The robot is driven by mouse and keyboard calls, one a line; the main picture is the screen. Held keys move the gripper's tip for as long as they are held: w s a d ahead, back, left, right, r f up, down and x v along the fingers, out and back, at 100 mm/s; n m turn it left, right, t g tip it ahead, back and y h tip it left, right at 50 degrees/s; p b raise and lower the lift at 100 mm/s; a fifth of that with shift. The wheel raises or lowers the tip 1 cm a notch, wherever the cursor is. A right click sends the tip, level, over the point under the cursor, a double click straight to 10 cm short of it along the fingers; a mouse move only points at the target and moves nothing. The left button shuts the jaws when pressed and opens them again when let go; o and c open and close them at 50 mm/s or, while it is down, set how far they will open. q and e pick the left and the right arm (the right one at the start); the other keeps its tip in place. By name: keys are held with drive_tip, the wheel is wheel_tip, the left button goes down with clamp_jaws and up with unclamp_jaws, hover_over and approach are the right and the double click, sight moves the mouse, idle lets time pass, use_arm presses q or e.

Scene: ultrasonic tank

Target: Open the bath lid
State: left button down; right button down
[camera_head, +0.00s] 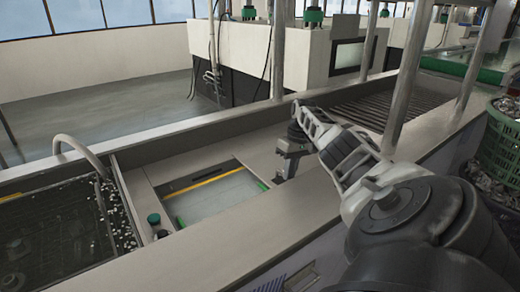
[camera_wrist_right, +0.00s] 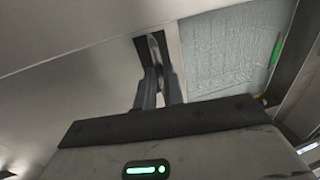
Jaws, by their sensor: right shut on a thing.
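My right gripper (camera_head: 289,160) reaches down to the grey deck, just right of the rectangular bath opening (camera_head: 222,193). In the right wrist view its fingers (camera_wrist_right: 159,82) are shut on a slim metal handle (camera_wrist_right: 153,47) in a dark recess. The handle sits in a flat grey panel (camera_wrist_right: 105,75), which looks like the bath lid; its full outline is unclear. Beside it, a pale, rippled bath surface (camera_wrist_right: 228,55) is exposed. The opening has a yellow bar and green strips at its sides. My left gripper is not in view.
A dark tank with a curved pipe (camera_head: 82,150) lies at the left. Green and dark knobs (camera_head: 154,219) stand near the opening's front left. Upright metal posts (camera_head: 278,50) rise behind and right of my gripper. A green basket (camera_head: 500,145) is at the far right.

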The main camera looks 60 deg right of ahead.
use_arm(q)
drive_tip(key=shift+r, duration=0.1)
use_arm(e)
drive_tip(key=shift+d, duration=0.45)
drive_tip(key=c, duration=1.5)
unclamp_jaws()
drive_tip(key=shift+a, duration=0.1)
use_arm(q)
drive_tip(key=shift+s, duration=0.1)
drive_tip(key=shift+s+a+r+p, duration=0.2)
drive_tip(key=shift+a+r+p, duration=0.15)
drive_tip(key=shift+p, duration=1.25)
use_arm(e)
wheel_tip(320, 180, up, 16)
drive_tip(key=s+d, duration=0.1)
drive_tip(key=d, duration=0.1)
drive_tip(key=shift+d+f, duration=0.15)
drive_tip(key=shift+d, duration=0.25)
drive_tip(key=shift+s, duration=0.1)
